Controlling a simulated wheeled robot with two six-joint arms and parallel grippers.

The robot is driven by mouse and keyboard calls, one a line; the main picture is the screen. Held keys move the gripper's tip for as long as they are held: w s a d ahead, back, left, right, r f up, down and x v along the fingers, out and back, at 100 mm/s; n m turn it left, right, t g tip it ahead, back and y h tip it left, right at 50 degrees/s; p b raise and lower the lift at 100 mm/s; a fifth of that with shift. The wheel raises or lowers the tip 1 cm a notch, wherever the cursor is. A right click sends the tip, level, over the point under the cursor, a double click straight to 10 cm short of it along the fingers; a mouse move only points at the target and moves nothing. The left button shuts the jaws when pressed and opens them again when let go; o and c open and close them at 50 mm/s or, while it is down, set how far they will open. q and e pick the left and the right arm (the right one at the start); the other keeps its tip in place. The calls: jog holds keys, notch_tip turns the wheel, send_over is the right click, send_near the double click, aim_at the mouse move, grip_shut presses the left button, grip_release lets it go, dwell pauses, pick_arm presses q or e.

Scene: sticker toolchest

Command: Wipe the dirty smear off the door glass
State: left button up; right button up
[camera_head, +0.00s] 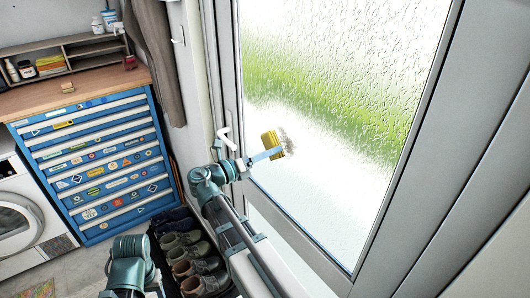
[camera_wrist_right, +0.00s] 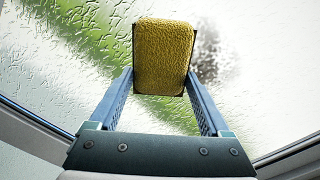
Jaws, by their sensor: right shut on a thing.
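The door glass (camera_head: 345,80) is textured and fills the right half of the head view; it also fills the wrist view's background (camera_wrist_right: 60,60). A blurry grey smear (camera_wrist_right: 208,55) shows on the glass just right of the sponge in the wrist view. A yellow sponge (camera_head: 271,140) sits between the fingers of my right gripper (camera_head: 266,154), which is shut on it. In the wrist view the sponge (camera_wrist_right: 163,55) stands upright between the blue fingers. It is close to the glass; I cannot tell whether it touches. My left gripper is out of view.
The grey door frame (camera_head: 425,130) borders the glass, and a white handle (camera_head: 225,138) is beside my right wrist. A blue stickered tool chest (camera_head: 95,160), a washing machine (camera_head: 25,215) and several shoes (camera_head: 190,260) are to the left.

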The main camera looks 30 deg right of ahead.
aim_at(277, 157)
jog(key=shift+s, duration=1.5)
jog(key=shift+s+d, duration=0.15)
jog(key=shift+s, duration=0.85)
jog(key=shift+s+d, duration=0.15)
jog(key=shift+s, duration=0.85)
jog(key=shift+d+r+p, duration=0.1)
jog(key=shift+r+p, duration=0.8)
jog(key=shift+r, duration=0.05)
jog(key=shift+w, duration=0.1)
jog(key=shift+w+f, duration=0.1)
jog(key=shift+w, duration=1.9)
jog(key=shift+w+a, duration=0.15)
jog(key=shift+w, duration=0.85)
jog(key=shift+w+a, duration=0.15)
jog(key=shift+w, duration=0.85)
